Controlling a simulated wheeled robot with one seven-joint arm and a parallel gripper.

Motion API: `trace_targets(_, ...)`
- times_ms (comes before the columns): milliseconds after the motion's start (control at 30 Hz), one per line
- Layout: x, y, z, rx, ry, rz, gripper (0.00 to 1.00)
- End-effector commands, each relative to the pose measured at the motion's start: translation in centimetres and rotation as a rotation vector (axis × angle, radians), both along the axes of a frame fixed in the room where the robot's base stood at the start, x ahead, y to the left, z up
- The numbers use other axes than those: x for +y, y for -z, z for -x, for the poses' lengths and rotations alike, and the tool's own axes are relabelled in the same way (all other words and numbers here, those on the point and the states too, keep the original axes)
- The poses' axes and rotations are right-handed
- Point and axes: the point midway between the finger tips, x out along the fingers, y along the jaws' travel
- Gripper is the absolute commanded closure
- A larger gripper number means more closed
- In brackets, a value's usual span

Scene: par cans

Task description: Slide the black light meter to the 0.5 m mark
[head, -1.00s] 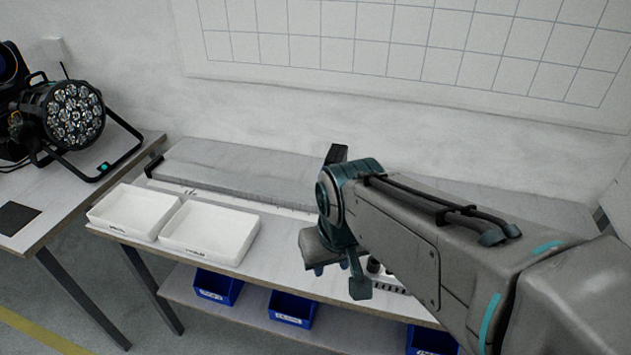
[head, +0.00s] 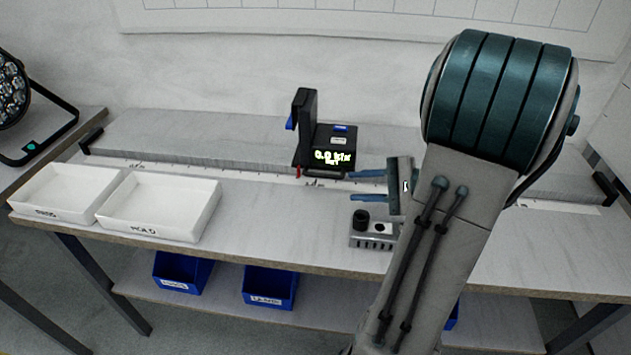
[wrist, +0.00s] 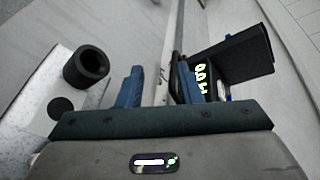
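The black light meter (head: 306,128) stands upright on the rail bed (head: 200,140) at mid-bench, its lit display reading 0.0. A white scale strip (head: 220,173) runs along the rail's front edge; its marks are too small to read. My gripper (head: 350,186) is just right of and in front of the meter, its two blue fingers apart, pointing left, with nothing between them. In the wrist view, the meter (wrist: 240,55) is at the right, beside and partly behind the right finger of my gripper (wrist: 160,85). I cannot tell whether they touch.
A grey box with black knobs (head: 372,238) sits on the bench just below my fingers. Two white trays (head: 165,205) stand at the left front. Black end stops (head: 92,140) mark the rail's ends. Blue bins (head: 270,288) are on the lower shelf.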

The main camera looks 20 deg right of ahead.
Motion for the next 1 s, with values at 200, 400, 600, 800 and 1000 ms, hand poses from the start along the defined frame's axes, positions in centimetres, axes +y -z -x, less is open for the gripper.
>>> trace_targets(200, -3.8, 1.1, 0.1, -0.070, 0.128, -0.061, 0.68)
trace_targets(400, -3.0, 1.4, -1.3, -0.078, 0.134, -0.066, 0.68)
trace_targets(600, -0.4, 2.3, -4.5, -0.076, 0.132, -0.066, 0.68)
trace_targets(800, 2.0, 3.2, -7.7, -0.077, 0.133, -0.065, 0.68)
trace_targets(1000, 3.6, 3.8, -9.8, -0.075, 0.135, -0.064, 0.68)
